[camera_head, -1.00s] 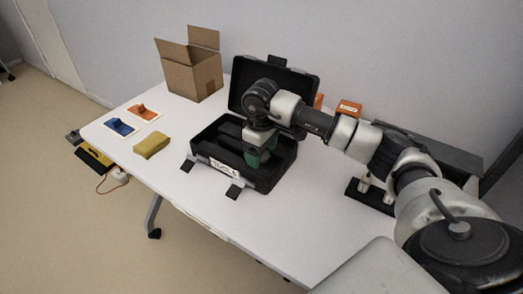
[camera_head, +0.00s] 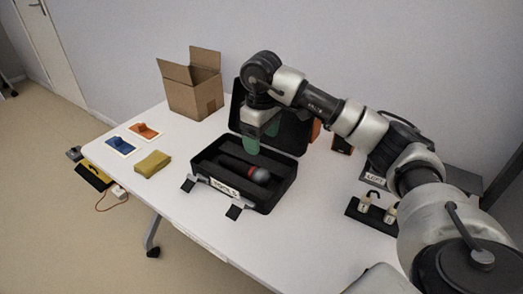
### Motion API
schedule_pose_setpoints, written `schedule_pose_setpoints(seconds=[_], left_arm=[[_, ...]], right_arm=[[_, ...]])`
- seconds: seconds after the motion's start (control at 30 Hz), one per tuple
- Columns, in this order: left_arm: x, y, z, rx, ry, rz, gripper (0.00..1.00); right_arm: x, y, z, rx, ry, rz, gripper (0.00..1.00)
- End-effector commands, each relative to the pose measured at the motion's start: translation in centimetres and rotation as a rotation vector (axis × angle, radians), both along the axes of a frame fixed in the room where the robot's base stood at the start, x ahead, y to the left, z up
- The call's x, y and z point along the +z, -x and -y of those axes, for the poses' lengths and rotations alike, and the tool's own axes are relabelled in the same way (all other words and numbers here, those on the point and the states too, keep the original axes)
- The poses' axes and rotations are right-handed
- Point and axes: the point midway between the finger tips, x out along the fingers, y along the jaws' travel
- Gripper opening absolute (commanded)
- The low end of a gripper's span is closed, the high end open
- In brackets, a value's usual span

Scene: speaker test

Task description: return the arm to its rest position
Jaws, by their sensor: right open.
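My right arm comes in from the right and reaches over the table. My right gripper (camera_head: 254,144), with greenish fingers, points down above the open black tool case (camera_head: 275,190). It is open, with nothing seen between its fingers. My left gripper is not in view.
On the white table (camera_head: 190,205) are an open cardboard box (camera_head: 195,92), a yellow cloth or sponge (camera_head: 152,163), blue (camera_head: 117,145) and orange (camera_head: 145,131) items on cards, and a black stand (camera_head: 372,213) at right. A yellow-black item (camera_head: 93,175) lies lower left, off the table.

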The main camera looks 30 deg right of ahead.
Motion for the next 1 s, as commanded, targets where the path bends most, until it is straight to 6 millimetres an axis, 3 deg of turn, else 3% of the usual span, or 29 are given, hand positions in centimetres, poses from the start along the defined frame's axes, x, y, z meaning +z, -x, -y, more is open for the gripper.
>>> schedule_pose_setpoints(seconds=[0.13, 0.67, 1.0], left_arm=[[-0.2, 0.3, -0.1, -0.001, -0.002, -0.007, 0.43], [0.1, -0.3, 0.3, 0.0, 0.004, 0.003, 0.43], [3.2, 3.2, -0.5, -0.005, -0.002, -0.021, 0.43]], right_arm=[[0.8, 0.0, 0.0, 0.0, -0.001, -0.001, 0.76], [0.9, 0.0, 0.0, 0.001, -0.001, -0.001, 0.76], [6.4, 0.0, 0.0, 0.001, -0.001, 0.0, 0.76]])
